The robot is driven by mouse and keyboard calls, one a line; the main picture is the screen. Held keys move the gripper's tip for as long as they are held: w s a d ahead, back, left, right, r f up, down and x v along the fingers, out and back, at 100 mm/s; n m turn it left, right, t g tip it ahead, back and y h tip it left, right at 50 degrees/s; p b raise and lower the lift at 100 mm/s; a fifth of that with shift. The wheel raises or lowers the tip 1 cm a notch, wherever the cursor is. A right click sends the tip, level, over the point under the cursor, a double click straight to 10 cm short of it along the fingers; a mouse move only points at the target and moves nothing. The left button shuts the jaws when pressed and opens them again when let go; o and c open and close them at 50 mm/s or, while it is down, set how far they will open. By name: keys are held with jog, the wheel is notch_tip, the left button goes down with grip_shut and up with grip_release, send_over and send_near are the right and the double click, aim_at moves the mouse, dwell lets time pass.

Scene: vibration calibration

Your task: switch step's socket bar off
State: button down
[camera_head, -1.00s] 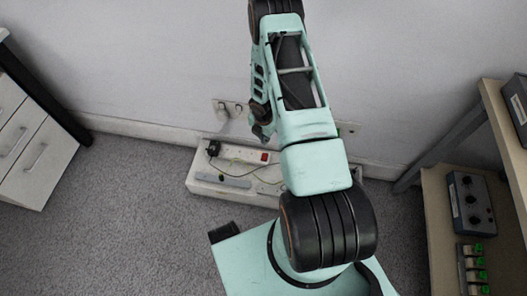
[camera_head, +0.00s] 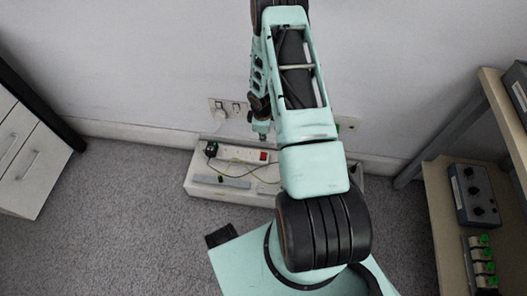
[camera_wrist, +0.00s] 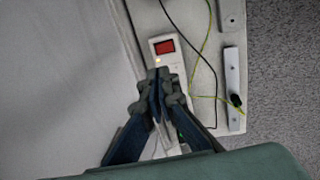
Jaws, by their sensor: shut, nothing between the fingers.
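The white socket bar (camera_head: 226,153) lies along the back of a low white step (camera_head: 200,189) against the wall. Its red rocker switch (camera_head: 264,156) is near the bar's right visible part; the rest is hidden behind my arm. In the wrist view the red switch (camera_wrist: 165,47) shows at the end of the bar (camera_wrist: 176,66), with a small orange glow beside it. My gripper (camera_wrist: 158,78) is shut and empty, its fingertips over the bar just below the switch in the picture. I cannot tell if they touch. In the head view my gripper (camera_head: 262,133) is above the bar, partly hidden.
A black plug (camera_head: 211,149) sits at the bar's left end. Black and yellow-green cables run over the step by a grey strip (camera_head: 222,181). A wall socket (camera_head: 228,107) is behind. Drawers (camera_head: 25,155) stand left, a shelf with a control box (camera_head: 474,194) right.

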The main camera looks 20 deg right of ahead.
aim_at(264, 154)
jog(key=shift+f, duration=0.15)
jog(key=f+b, duration=0.2)
jog(key=f, duration=0.2)
jog(key=w+f+b, duration=0.1)
jog(key=f+b, duration=0.1)
jog(key=f, duration=0.3)
jog(key=d+f+b, duration=0.1)
jog(key=f, duration=0.3)
jog(key=shift+w+f+b, duration=0.2)
jog(key=shift+f+b, duration=0.1)
jog(key=shift+b, duration=0.1)
